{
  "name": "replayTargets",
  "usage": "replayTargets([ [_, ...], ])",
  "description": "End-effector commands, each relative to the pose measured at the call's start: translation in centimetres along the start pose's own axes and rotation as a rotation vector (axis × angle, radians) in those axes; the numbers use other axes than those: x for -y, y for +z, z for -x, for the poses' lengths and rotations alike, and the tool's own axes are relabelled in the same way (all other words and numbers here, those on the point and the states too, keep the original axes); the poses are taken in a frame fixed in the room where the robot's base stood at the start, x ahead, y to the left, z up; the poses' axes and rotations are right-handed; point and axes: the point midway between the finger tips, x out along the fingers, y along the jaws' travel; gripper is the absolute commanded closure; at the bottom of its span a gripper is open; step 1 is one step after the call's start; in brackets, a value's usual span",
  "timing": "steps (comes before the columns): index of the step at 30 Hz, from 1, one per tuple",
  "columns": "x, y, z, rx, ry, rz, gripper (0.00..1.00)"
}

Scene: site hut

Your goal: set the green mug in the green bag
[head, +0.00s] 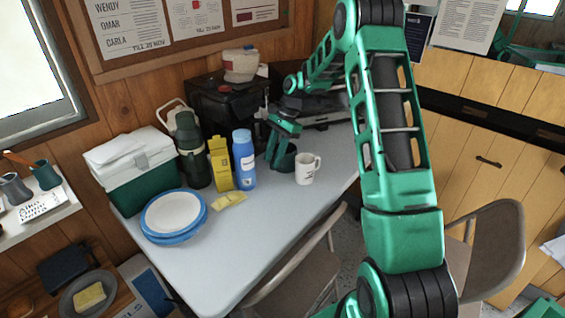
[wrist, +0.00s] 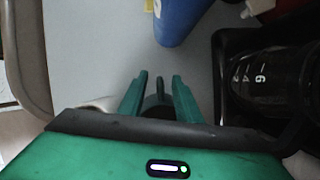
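The dark green mug (head: 288,160) stands on the table, left of a white mug. My gripper (head: 283,143) reaches down at it from behind, fingers apart. In the wrist view my gripper's fingers (wrist: 160,82) stand on either side of a dark curved part of the green mug (wrist: 157,98). My gripper's body hides the rest of the mug there, and I cannot tell whether the fingers touch it. I cannot make out a green bag; a green shape (head: 542,309) is cut off at the lower right corner, and I cannot tell what it is.
The white mug (head: 307,169) stands close on the right. A blue bottle (head: 243,160), yellow carton (head: 220,164) and dark green flask (head: 192,150) stand left. A coffee maker's glass jug (wrist: 265,82) is close beside my gripper. The table's (head: 233,250) front is clear; chairs (head: 300,275) stand alongside.

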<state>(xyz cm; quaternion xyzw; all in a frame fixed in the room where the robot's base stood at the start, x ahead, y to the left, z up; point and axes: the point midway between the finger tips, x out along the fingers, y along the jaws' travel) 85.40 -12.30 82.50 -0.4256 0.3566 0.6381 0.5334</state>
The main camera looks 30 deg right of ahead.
Motion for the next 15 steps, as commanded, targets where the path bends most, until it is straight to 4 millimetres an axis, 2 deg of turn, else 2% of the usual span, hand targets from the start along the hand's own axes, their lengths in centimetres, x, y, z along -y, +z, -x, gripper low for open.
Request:
replayTargets([
  [3, 0.0, 0.1, -1.7, 0.0, 0.002, 0.001, 0.69],
  [6, 0.0, 0.1, -2.5, 0.0, 0.002, 0.001, 0.69],
  [14, 0.1, 0.1, -2.7, 0.0, 0.0, 0.0, 0.69],
  [15, 0.1, 0.1, -2.7, 0.0, 0.0, 0.0, 0.74],
])
